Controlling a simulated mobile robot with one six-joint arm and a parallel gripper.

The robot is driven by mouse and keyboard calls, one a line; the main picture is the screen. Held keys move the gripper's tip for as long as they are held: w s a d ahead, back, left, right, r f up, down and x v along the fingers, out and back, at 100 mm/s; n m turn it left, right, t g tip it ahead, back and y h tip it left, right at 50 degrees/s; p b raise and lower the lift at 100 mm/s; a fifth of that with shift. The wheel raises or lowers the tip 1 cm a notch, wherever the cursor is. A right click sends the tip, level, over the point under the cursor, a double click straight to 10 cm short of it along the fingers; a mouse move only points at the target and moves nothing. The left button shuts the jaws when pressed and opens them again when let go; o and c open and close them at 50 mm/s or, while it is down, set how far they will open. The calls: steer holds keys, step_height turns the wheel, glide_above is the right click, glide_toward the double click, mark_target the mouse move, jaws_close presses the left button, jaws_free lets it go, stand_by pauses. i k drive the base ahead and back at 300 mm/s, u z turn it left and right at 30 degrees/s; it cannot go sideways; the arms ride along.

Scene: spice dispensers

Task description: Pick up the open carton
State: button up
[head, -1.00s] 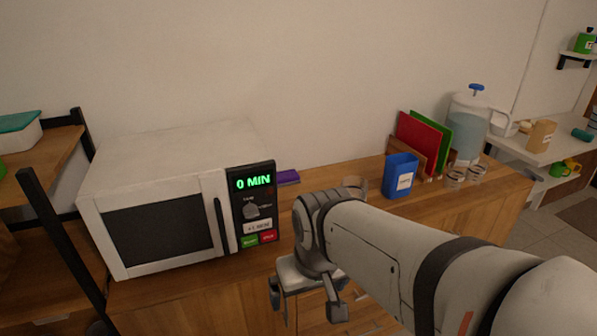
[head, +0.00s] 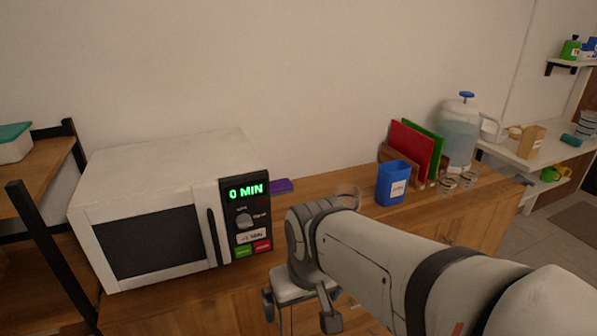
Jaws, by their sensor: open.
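A blue open-topped box (head: 391,184) with a white label stands upright on the wooden counter, right of the middle. A tan carton-like container (head: 531,141) stands on the white shelf at the far right. I cannot tell from this view which of them is the open carton. My gripper (head: 299,313) points downward in front of the counter, at the bottom middle. Its two fingers are spread apart and nothing shows between them. It is left of and nearer than the blue box, and far from the tan container.
A white microwave (head: 160,215) reading 0 MIN fills the left of the counter (head: 310,186). A purple item (head: 281,186) lies beside it.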

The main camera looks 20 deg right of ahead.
mark_target(393, 177)
steer(key=u, duration=2.45)
steer(key=k, duration=1.5)
steer(key=z, duration=1.85)
steer(key=i, duration=0.85)
